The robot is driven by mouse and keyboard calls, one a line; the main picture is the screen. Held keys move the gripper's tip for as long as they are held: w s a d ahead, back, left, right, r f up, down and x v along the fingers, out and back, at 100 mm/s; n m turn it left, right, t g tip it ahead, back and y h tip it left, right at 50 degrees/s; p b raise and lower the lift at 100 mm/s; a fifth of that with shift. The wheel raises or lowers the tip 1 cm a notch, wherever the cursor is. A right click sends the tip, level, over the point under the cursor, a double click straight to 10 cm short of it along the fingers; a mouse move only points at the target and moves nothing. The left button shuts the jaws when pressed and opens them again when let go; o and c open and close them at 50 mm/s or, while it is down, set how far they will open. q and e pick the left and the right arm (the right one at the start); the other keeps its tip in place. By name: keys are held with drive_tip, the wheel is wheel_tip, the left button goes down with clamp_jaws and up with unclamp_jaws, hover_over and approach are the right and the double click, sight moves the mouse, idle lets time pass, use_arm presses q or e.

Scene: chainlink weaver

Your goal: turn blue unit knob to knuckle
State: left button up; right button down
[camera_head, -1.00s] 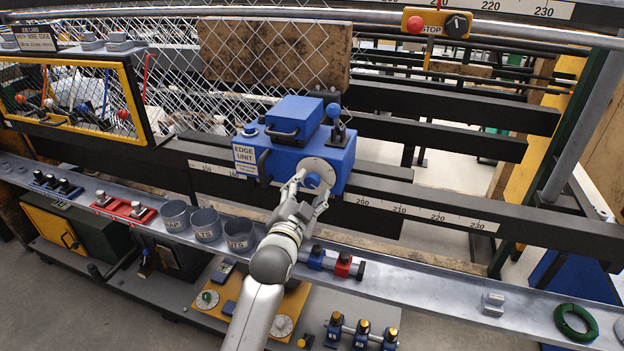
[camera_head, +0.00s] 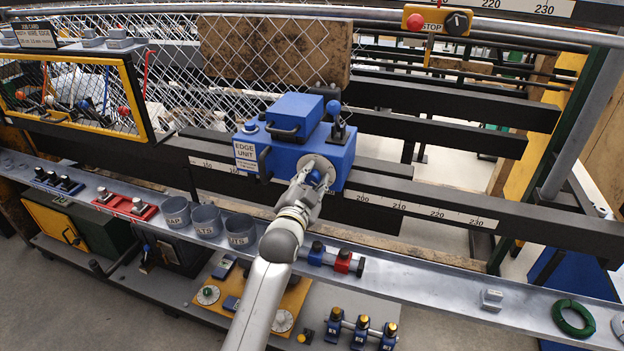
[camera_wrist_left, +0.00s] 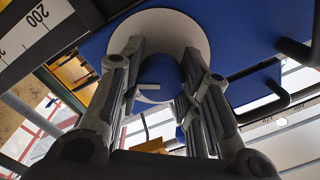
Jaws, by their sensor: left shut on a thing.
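The blue edge unit (camera_head: 282,149) sits on the dark rail, with a round pale dial plate (camera_head: 330,163) on its front face. The blue knob (camera_wrist_left: 160,78) stands out from the pale disc (camera_wrist_left: 178,24) in the left wrist view, and a white mark shows on it. My left gripper (camera_head: 315,181) is at the dial, its fingers on both sides of the knob and shut on it. In the head view the gripper hides most of the knob. The dial's markings cannot be read. My right gripper is not in view.
A blue ball-topped lever (camera_head: 334,112) and a black handle (camera_head: 284,133) stand on the unit. Below, grey cups (camera_head: 207,222) and a red and blue fitting (camera_head: 335,260) sit on the metal shelf (camera_head: 430,290). Wire mesh (camera_head: 275,60) hangs behind.

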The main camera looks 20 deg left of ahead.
use_arm(q)
drive_tip(key=shift+c, duration=0.7)
drive_tip(key=shift+n, duration=0.4)
drive_tip(key=shift+r+n+p, duration=0.15)
drive_tip(key=shift+n+p, duration=0.45)
drive_tip(key=shift+p, duration=0.05)
drive_tip(key=n+p, duration=0.1)
drive_tip(key=n, duration=0.2)
drive_tip(key=shift+p, duration=0.4)
drive_tip(key=n+p, duration=0.1)
drive_tip(key=n, duration=0.2)
drive_tip(key=shift+n, duration=0.4)
drive_tip(key=shift+n+g+p, duration=0.3)
drive_tip(key=shift+n+p, duration=0.45)
drive_tip(key=shift+n, duration=0.55)
